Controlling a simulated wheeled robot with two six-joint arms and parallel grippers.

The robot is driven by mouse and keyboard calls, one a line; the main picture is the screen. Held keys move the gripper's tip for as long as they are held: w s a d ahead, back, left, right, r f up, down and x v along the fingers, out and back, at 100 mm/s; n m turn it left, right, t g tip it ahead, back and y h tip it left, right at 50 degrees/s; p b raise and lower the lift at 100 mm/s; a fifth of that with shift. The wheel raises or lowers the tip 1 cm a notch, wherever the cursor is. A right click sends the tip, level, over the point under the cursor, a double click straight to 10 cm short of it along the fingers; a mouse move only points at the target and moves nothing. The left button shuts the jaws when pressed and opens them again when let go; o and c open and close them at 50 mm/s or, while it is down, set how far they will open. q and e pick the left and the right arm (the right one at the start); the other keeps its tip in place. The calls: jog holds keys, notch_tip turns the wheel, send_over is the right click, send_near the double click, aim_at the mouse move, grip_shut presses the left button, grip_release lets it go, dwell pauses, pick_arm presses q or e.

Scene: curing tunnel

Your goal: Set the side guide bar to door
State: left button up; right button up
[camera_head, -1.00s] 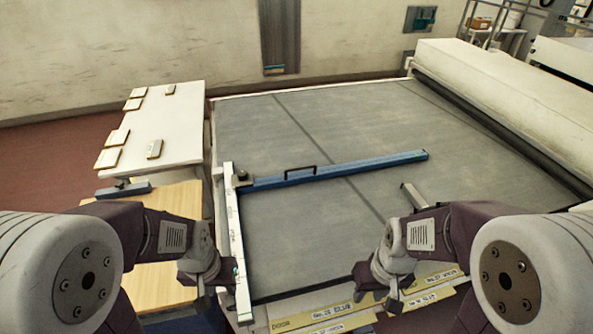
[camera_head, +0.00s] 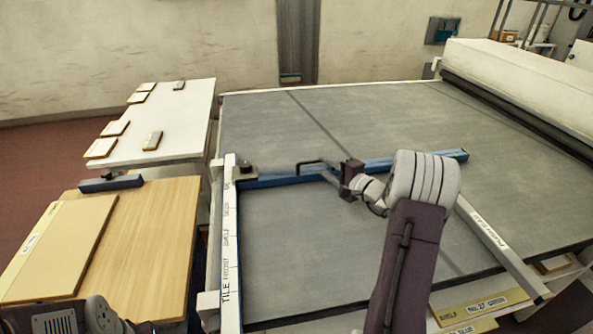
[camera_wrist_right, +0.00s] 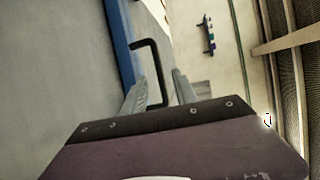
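The side guide bar (camera_head: 285,180) is a long blue bar lying across the grey belt, with a black handle (camera_head: 310,163) on top. Its left end, with a dark knob (camera_head: 246,167), meets the white labelled rail (camera_head: 229,260) near the rail's far end. Nearer labels read TILE FRONT and SHELF; the farther ones are too small to read surely. My right gripper (camera_head: 336,178) is at the bar beside the handle. In the right wrist view its fingers (camera_wrist_right: 158,92) are apart, with the black handle (camera_wrist_right: 152,46) reaching between them. My left gripper (camera_head: 138,328) is mostly cut off at the bottom left.
A wooden table (camera_head: 150,230) with a tan board (camera_head: 60,250) stands at the left, and a white table (camera_head: 185,115) with several small plates behind it. A white lettered bar (camera_head: 495,245) lies at the belt's right. Label plates (camera_head: 485,305) are along the front edge.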

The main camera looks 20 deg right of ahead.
aim_at(316, 160)
jog(key=shift+s+d, duration=0.3)
jog(key=shift+d, duration=0.05)
jog(key=shift+w, duration=0.1)
jog(key=p+x, duration=0.2)
jog(key=x, duration=0.7)
jog(key=shift+w+a, duration=0.1)
grip_shut()
jog(key=shift+f, duration=0.1)
dwell(0.6)
